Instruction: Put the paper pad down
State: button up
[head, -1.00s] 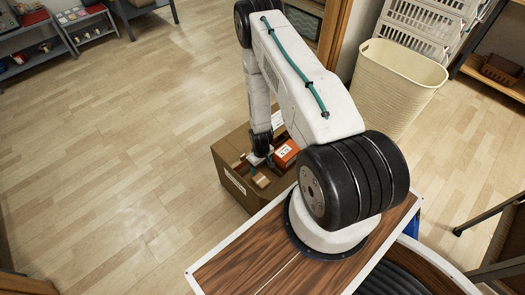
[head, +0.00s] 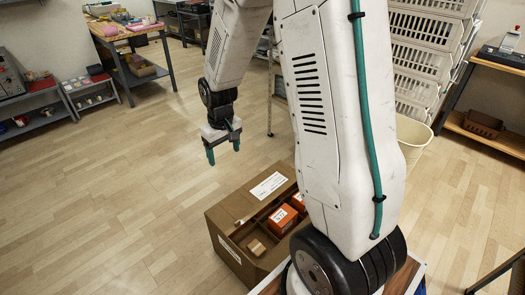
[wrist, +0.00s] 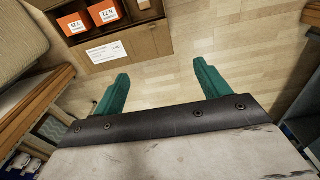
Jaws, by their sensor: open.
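I cannot make out a paper pad for certain in any view. My gripper (head: 224,156) is open and empty, its teal fingers hanging in the air above and to the left of an open cardboard carton (head: 226,245). In the wrist view the two fingers (wrist: 161,70) are spread with only floor between them. The carton (wrist: 142,42) shows at the top there. Inside it are orange boxes (head: 282,217) with white labels and a small brown block (head: 256,247). My arm hides part of the carton's right side.
A workbench (head: 140,30) with items stands at the back left, with low shelves (head: 90,92) beside it. White baskets (head: 425,55) are stacked on the right, near a cream bin (head: 411,135). The wooden floor (head: 110,200) at left is clear.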

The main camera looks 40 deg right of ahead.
jog(key=s+a+r, duration=0.2)
jog(key=s+r, duration=0.3)
jog(key=r, duration=0.2)
jog(key=s+a+r, duration=0.3)
jog(key=s+r, duration=0.2)
jog(key=r, duration=0.2)
jog(key=s+a+r, duration=0.1)
jog(key=s+r, duration=0.2)
jog(key=s, duration=0.5)
jog(key=s+a+r, duration=0.2)
jog(key=s+r, duration=0.1)
jog(key=s, duration=0.5)
jog(key=shift+s+a+r+t, duration=0.2)
jog(key=shift+s+r+t, duration=0.05)
jog(key=shift+t, duration=0.05)
